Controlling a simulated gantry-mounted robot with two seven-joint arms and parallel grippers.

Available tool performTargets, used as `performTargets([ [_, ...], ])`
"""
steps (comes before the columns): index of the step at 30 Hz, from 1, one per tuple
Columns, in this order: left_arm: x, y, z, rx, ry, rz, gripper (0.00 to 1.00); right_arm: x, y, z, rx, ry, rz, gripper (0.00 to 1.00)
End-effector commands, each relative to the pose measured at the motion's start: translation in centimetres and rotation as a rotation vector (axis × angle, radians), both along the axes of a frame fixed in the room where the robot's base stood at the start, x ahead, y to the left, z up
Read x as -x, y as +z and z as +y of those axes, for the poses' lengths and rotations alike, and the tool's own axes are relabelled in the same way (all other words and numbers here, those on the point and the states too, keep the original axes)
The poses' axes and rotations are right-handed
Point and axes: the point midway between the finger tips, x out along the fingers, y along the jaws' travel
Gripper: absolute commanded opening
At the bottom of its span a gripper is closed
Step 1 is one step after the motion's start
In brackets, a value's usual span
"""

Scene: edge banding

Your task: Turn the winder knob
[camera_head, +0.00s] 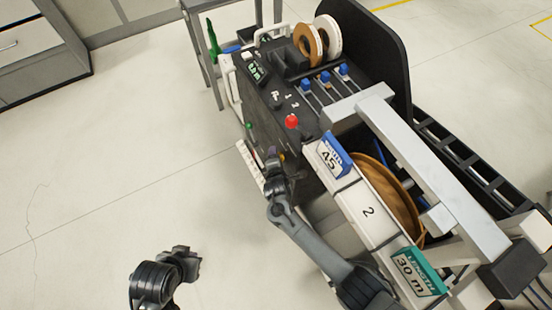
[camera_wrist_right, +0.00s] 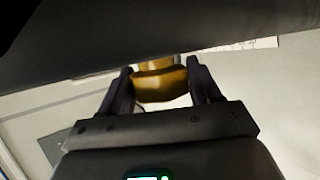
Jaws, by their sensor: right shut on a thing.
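The winder knob (camera_wrist_right: 160,84) is a yellow-gold piece between the two dark fingers of my right gripper (camera_wrist_right: 163,86) in the right wrist view. The gripper is shut on it. In the head view my right gripper (camera_head: 272,158) is at the front side of the dark machine (camera_head: 262,112), below its red button. There the knob shows only as a small orange spot (camera_head: 282,156), mostly hidden by the gripper. My left gripper (camera_head: 186,256) is low on the left, over bare floor, apart from the machine. Its fingers are too dark and small to read.
A red button (camera_head: 292,121) and several blue-topped sliders are on the machine's top. A white panel marked 2 (camera_head: 368,212), a "45" sign (camera_head: 331,159) and a green "30 m" sign (camera_head: 418,272) stand close to my right arm. The floor at left is clear.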

Motion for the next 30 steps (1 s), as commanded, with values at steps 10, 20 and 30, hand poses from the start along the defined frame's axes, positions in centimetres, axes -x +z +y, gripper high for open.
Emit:
performTargets([
  [10, 0.0, 0.0, -0.1, 0.005, 0.004, 0.0, 0.0, 0.1, -0.3, -0.1, 0.002, 0.0, 0.005, 0.82],
  [20, 0.0, 1.6, -0.3, 0.014, 0.009, 0.0, 0.0, 1.7, 1.2, -0.1, 0.002, 0.0, 0.003, 0.82],
  [30, 0.0, 4.7, -0.2, 0.008, 0.005, -0.001, 0.0, 6.5, 4.3, -0.1, 0.003, 0.001, 0.005, 0.82],
])
